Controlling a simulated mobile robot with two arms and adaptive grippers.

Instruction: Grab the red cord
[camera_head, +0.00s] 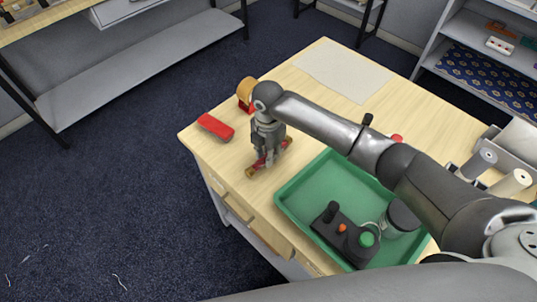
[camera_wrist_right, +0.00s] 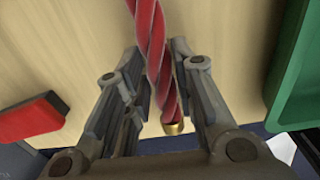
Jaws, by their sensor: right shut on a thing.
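The red cord (camera_head: 287,143) is a twisted red length with brass-coloured ends, lying near the left part of the light wooden table top. In the right wrist view the cord (camera_wrist_right: 150,40) runs between the two fingers, with one gold end cap toward the palm. My right gripper (camera_head: 268,156) points down over the cord's middle and is shut on it. It also shows in the wrist view (camera_wrist_right: 156,72). In the head view the fingers hide the cord's middle. I cannot tell whether it is clear of the table. My left gripper is not in view.
A red flat object (camera_head: 216,126) lies left of the gripper, and a tan and red item (camera_head: 245,92) stands behind it. A green tray (camera_head: 288,203) holds a dark joystick box (camera_head: 343,236) and a jar (camera_head: 402,216). A pale sheet (camera_head: 343,68) lies at the back.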

